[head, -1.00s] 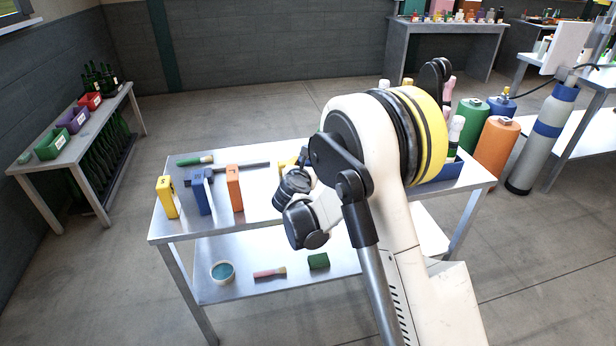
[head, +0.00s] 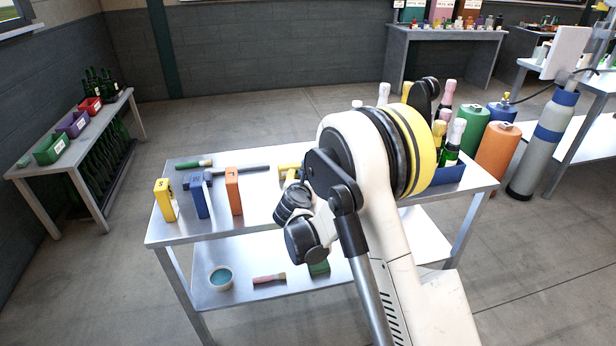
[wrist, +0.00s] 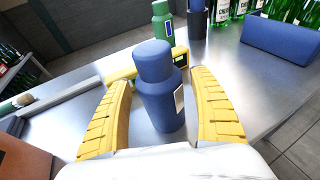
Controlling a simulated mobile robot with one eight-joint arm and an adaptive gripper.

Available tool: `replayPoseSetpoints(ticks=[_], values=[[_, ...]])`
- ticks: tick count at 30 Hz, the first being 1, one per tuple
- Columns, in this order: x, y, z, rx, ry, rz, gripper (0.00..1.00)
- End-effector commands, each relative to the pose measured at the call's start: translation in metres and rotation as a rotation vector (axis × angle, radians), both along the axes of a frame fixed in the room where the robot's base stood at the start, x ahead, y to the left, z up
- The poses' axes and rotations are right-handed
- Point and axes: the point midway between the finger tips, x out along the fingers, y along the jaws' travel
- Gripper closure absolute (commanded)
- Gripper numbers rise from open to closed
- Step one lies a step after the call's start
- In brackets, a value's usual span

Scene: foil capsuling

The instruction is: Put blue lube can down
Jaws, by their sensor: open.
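The blue lube can (wrist: 160,95) stands upright on the metal table (wrist: 75,125) in the wrist view, with a pale label on its right side. My gripper (wrist: 165,110) has its yellow ribbed fingers open, one on each side of the can. A gap shows at the left finger; on the right the can's edge is close to the finger, and I cannot tell if they touch. In the head view my arm hides the can and the fingers.
A yellow tool (wrist: 140,70) lies just behind the can. A green can (wrist: 162,22) and a blue crate (wrist: 282,38) are farther back. Orange (head: 233,190), blue (head: 200,195) and yellow (head: 165,199) blocks stand at the table's left.

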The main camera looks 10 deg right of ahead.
Motion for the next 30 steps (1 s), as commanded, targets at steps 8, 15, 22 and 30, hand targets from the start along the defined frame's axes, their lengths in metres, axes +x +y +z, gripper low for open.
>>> replayPoseSetpoints(ticks=[8,15,22,30], values=[[-0.030,0.013,0.017,-0.001,0.000,0.003,0.27],[-0.078,0.033,0.032,0.000,0.000,0.002,0.27],[-0.103,0.043,0.039,0.004,-0.001,0.000,0.27],[-0.133,0.014,0.081,0.412,-0.046,-0.180,0.27]])
